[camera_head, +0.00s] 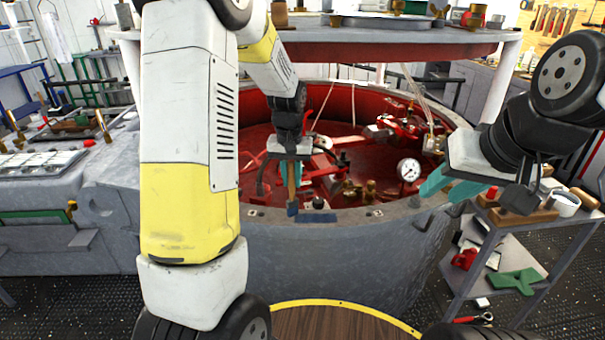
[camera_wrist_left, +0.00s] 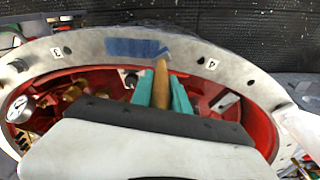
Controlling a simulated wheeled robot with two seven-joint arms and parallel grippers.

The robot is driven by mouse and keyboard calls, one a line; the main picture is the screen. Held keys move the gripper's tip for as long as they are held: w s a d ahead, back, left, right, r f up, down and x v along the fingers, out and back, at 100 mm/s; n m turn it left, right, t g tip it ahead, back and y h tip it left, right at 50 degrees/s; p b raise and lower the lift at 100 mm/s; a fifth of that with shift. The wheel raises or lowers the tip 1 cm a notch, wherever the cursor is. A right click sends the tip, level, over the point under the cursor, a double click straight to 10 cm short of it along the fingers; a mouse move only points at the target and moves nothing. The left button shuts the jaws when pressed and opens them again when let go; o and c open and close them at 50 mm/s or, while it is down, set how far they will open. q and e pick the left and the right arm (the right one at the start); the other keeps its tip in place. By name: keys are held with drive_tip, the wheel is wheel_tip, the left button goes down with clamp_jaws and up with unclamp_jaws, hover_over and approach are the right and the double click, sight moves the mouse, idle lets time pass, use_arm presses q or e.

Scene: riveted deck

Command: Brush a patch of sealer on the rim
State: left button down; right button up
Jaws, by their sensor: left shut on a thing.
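My left gripper (camera_head: 291,178) is shut on a brush with a wooden handle (camera_head: 291,178), held tip down over the near rim. The brush's blue tip (camera_head: 292,208) is at the rim's inner edge. A blue sealer patch (camera_head: 318,217) lies on the grey rim (camera_head: 375,212), just right of the tip. In the left wrist view, the brush (camera_wrist_left: 161,84) stands between the teal fingers, its tip at the patch's right end (camera_wrist_left: 135,47); contact is unclear. The patch lies between the marks 3 and 4. My right gripper (camera_head: 440,194) has teal fingers apart, beside the rim's right side.
The red tank interior holds pipes, fittings and a white gauge (camera_head: 408,169). A raised round lid (camera_head: 380,34) stands above on posts. A grey shelf cart (camera_head: 500,262) with a green part (camera_head: 517,281) is at right. A tray (camera_head: 40,163) lies at left.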

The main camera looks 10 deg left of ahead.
sight(292, 162)
use_arm(q)
drive_tip(key=shift+r, duration=2.3)
